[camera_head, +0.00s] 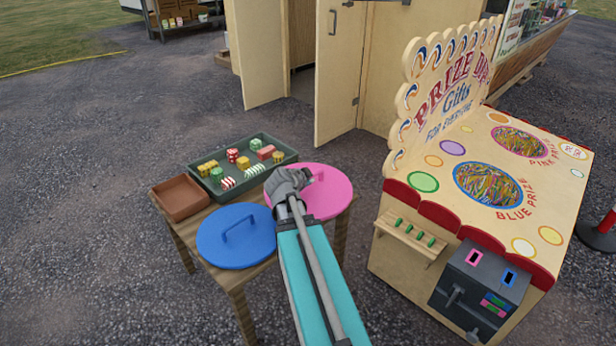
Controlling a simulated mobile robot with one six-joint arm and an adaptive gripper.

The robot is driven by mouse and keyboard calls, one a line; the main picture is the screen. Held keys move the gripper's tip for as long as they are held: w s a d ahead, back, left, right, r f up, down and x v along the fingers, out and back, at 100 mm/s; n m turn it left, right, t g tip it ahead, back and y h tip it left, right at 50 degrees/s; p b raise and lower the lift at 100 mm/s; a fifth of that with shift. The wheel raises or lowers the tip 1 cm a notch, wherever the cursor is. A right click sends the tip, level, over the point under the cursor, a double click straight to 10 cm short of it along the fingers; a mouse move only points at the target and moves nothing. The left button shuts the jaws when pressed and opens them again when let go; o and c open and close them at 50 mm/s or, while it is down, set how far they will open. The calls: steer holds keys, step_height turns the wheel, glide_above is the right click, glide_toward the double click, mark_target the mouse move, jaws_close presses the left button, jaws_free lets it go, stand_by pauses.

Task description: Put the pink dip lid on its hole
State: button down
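The pink dip lid (332,196) is a round pink disc on the right end of a small wooden table, partly hidden by my gripper and arm. My gripper (293,180) is at the lid's left side, close to or over it. Its fingers are too small and hidden to tell open from shut, or whether it touches the lid's handle. The pink prize hole (519,141) is round, filled with coloured strands, at the back of the prize booth's top (470,144). The blue prize hole (487,185) is nearer and also uncovered.
A blue lid (235,252) with an upright handle lies on the wooden table (187,233). A green tray (205,183) of sweets and an empty brown tray (181,202) stand behind. The booth's scalloped sign (440,85) rises along its left edge. Gravel separates table and booth.

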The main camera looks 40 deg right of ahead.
stand_by(0.6)
step_height(320, 180, up, 46)
steer(key=p, duration=4.6)
steer(key=shift+r, duration=0.2)
steer(key=shift+d, duration=0.1)
